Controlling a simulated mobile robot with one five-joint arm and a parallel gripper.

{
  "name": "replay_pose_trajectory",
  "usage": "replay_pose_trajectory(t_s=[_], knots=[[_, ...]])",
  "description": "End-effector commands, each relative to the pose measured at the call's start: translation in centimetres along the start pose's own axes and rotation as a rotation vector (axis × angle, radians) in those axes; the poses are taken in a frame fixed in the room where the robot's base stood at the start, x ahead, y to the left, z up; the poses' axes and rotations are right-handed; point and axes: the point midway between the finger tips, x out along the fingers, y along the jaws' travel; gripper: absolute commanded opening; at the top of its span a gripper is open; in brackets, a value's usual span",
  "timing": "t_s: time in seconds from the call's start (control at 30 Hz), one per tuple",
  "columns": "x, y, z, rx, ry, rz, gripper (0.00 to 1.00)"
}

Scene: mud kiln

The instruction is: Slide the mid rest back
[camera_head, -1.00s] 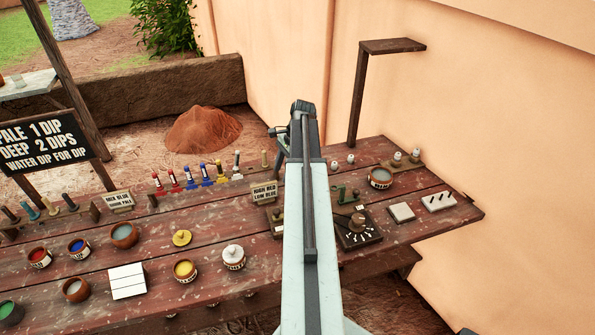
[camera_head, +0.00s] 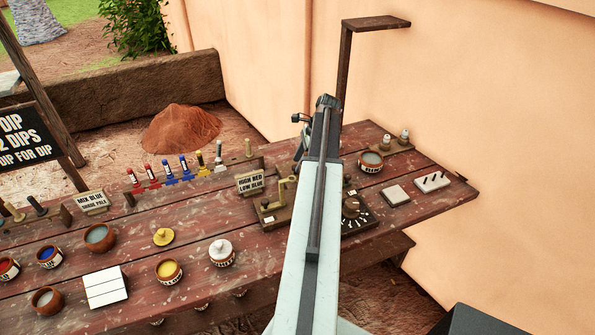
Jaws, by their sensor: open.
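No part in view is marked as the mid rest, and I cannot tell which one it is. A wooden base with an upright brass bracket (camera_head: 280,203) stands on the table just left of my arm. A dark dial board with white marks (camera_head: 356,213) is partly hidden behind my arm. My gripper (camera_head: 302,130) is at the far end of the arm, above the table's back edge, small and seen from behind. It is open, and I see nothing held in it. My arm hides a strip of the table's middle and back.
Several coloured tubes (camera_head: 170,172) line the back. Paint pots, a white-lidded jar (camera_head: 221,252) and a white tile (camera_head: 105,287) fill the left.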

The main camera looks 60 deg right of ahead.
Motion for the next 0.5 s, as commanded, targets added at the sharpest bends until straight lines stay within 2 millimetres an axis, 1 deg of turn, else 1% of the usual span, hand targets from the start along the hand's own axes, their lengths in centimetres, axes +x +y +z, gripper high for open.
replay_pose_trajectory(t_s=[0.03, 0.3, 0.37, 0.4, 0.47, 0.5], knots=[[1.02, 0.02, -0.15, -0.001, 0.0, 0.0, 0.46], [0.91, -0.02, 0.13, -0.002, 0.0, 0.0, 0.46], [0.91, -0.02, 0.14, -0.002, 0.0, 0.0, 0.3], [0.91, -0.02, 0.14, -0.002, 0.0, 0.0, 0.19], [0.91, -0.02, 0.15, -0.002, 0.0, 0.0, 0.02], [0.92, -0.02, 0.16, -0.002, 0.0, 0.0, 0.0]])
